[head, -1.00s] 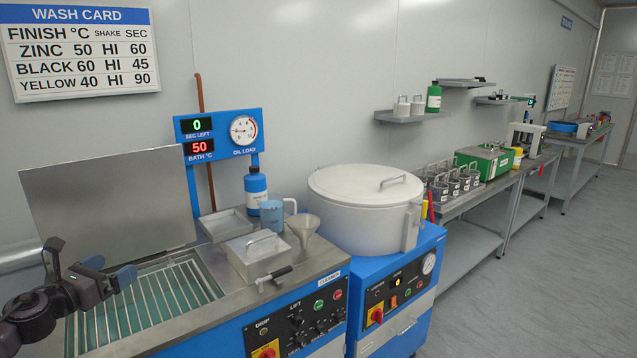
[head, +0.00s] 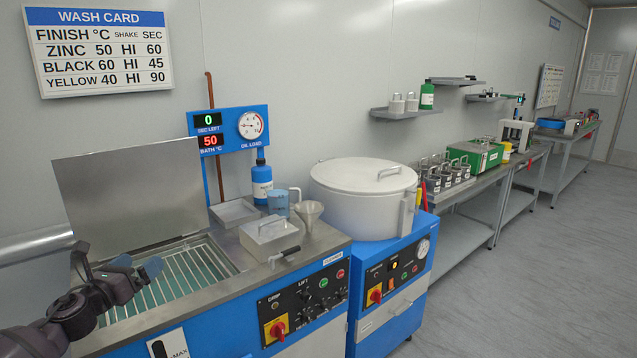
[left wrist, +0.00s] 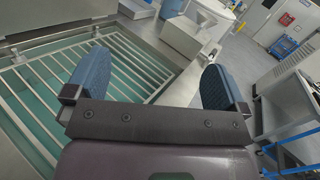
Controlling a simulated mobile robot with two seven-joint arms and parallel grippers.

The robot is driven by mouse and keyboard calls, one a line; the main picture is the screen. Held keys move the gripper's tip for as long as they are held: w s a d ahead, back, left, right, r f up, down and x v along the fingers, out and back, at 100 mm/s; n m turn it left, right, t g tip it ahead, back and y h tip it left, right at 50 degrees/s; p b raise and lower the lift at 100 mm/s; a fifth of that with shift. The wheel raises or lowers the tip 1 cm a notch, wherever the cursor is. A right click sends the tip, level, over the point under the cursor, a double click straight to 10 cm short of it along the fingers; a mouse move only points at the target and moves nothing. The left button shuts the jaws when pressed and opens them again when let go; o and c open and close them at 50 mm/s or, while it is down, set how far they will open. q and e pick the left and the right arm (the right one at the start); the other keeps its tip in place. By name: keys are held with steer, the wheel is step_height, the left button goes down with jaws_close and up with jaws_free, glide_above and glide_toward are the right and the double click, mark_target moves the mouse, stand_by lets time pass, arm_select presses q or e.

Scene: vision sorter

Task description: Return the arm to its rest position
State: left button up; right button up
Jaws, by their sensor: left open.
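My left gripper (head: 138,270) is at the lower left in the head view, in front of the wash bath with its raised metal lid (head: 130,193). In the left wrist view its two blue finger pads (left wrist: 157,82) are wide apart with nothing between them. The white bars of the bath rack (left wrist: 75,85) show below and to the left of the fingers. My right gripper is in neither view.
A lidded metal box (head: 270,238), a funnel (head: 308,212), a blue jug (head: 278,202) and a blue bottle (head: 261,180) stand on the bench right of the bath. A large white drum (head: 362,200) stands beyond. The floor (head: 520,290) at right is clear.

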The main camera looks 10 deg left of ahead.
arm_select(q)
steer(key=w+d+r+n+t+h, duration=0.1)
steer(key=w+d+r, duration=0.1)
steer(key=w+d, duration=0.55)
steer(key=w+d+r+n+h, duration=0.15)
steer(key=w+d, duration=0.25)
steer(key=d, duration=0.7)
steer(key=w+d+r+n+t+h, duration=0.1)
steer(key=w+d+r+h, duration=0.1)
steer(key=w+d, duration=0.6)
step_height(320, 180, down, 6)
steer(key=s+a+n+g+y, duration=0.15)
steer(key=n+g+y, duration=0.3)
steer(key=n, duration=2.15)
steer(key=s+f+n, duration=0.1)
steer(key=s+f, duration=1)
steer(key=f, duration=0.2)
steer(key=s+f+n+g, duration=0.1)
steer(key=s+f, duration=0.3)
steer(key=s, duration=0.7)
steer(key=s+f+n+g+y, duration=0.1)
steer(key=s+f, duration=0.4)
steer(key=s, duration=0.7)
steer(key=s+d+f+n+g, duration=0.1)
steer(key=s+f, duration=0.3)
steer(key=s, duration=0.7)
steer(key=shift+s+f+g, duration=0.2)
steer(key=shift+s+g, duration=0.2)
steer(key=shift+g, duration=0.45)
